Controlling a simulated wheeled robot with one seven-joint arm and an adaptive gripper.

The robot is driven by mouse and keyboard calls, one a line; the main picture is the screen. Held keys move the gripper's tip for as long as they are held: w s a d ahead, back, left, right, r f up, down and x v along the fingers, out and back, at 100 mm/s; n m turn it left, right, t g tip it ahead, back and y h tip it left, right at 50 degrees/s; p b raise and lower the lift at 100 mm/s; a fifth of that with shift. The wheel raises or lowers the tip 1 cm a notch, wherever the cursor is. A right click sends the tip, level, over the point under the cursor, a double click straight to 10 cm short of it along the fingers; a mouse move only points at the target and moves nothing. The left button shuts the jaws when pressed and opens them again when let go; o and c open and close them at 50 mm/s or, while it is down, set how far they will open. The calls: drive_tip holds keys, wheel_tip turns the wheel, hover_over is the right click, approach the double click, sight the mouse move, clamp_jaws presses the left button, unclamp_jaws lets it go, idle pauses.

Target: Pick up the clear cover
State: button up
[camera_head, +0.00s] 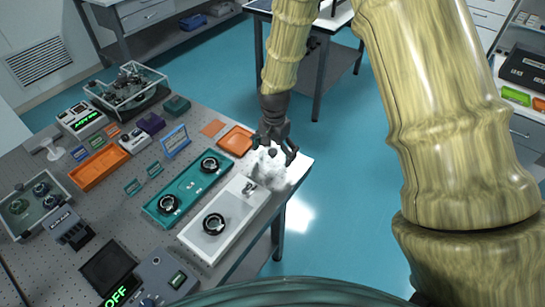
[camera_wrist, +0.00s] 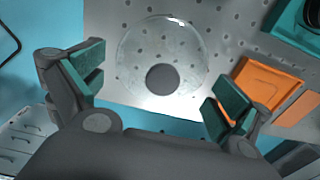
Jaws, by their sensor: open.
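The clear cover (camera_head: 268,173) is a see-through round dome near the table's corner. In the wrist view the cover (camera_wrist: 140,50) shows as a faint circle with a dark grey disc (camera_wrist: 163,79) at its lower middle; whether the disc is a knob on top or lies underneath I cannot tell. My gripper (camera_head: 275,152) points down just above the cover and partly hides it in the head view. In the wrist view my gripper (camera_wrist: 155,92) has its green-padded fingers wide apart, with the disc between them and nothing held.
An orange tray (camera_head: 236,139) is close behind the cover and shows near the right finger in the wrist view (camera_wrist: 268,80). A white plate (camera_head: 238,204) and a teal tray (camera_head: 183,192) with black-ringed parts stand left of the cover. Blue floor (camera_head: 340,190) lies beyond the table edge.

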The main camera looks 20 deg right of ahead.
sight(274, 158)
drive_tip(key=shift+f+p, duration=0.45)
drive_tip(key=shift+f, duration=1.05)
drive_tip(key=shift+a, duration=0.1)
drive_tip(key=shift+c, duration=0.2)
drive_tip(key=c, duration=0.7)
drive_tip(key=shift+o, duration=0.2)
